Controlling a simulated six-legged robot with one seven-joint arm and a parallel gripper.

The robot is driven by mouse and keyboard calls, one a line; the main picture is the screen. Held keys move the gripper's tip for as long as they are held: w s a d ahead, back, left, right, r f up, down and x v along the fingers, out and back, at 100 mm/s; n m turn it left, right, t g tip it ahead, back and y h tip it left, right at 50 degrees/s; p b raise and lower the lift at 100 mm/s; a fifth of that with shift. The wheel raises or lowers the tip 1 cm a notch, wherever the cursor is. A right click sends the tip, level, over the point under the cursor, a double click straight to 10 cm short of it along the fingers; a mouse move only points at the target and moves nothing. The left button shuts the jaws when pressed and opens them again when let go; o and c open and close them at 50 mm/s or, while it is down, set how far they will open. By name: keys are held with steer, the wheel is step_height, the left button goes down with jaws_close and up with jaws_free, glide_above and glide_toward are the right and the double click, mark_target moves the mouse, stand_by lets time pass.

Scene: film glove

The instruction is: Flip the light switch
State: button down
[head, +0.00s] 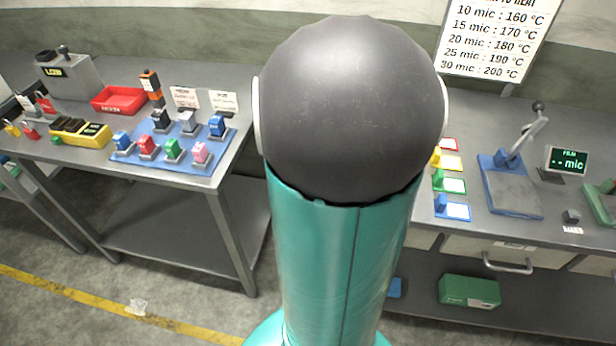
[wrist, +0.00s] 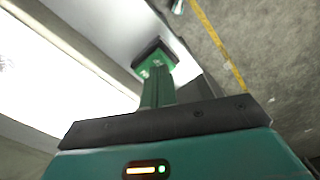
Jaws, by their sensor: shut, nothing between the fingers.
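I cannot make out a light switch in either view. My gripper (wrist: 154,58) shows in the wrist view, with green fingers and dark tips, closed together and empty. It points away from the camera and touches nothing that I can make out. In the head view my own teal arm, with its large dark joint, fills the middle and hides the wall and tables behind it. My gripper does not show there.
In the head view, a left table carries a red tray (head: 118,100) and a blue board (head: 170,141) with several coloured blocks. The right table holds a blue lever press (head: 510,185) and a small display (head: 567,160). A settings sign (head: 497,42) is above. Open floor lies front left.

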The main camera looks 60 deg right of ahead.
steer(key=shift+f, duration=0.85)
stand_by(0.5)
steer(key=shift+r, duration=3.5)
steer(key=w+a+r+t, duration=0.1)
steer(key=a+r+t, duration=0.1)
steer(key=a, duration=1.3)
steer(key=w+a+r+n+t, duration=0.1)
steer(key=a+r+t, duration=0.2)
steer(key=a, duration=1.2)
step_height(320, 180, up, 2)
steer(key=shift+a+r+t, duration=0.1)
steer(key=shift+a+t, duration=0.1)
steer(key=shift+t, duration=0.1)
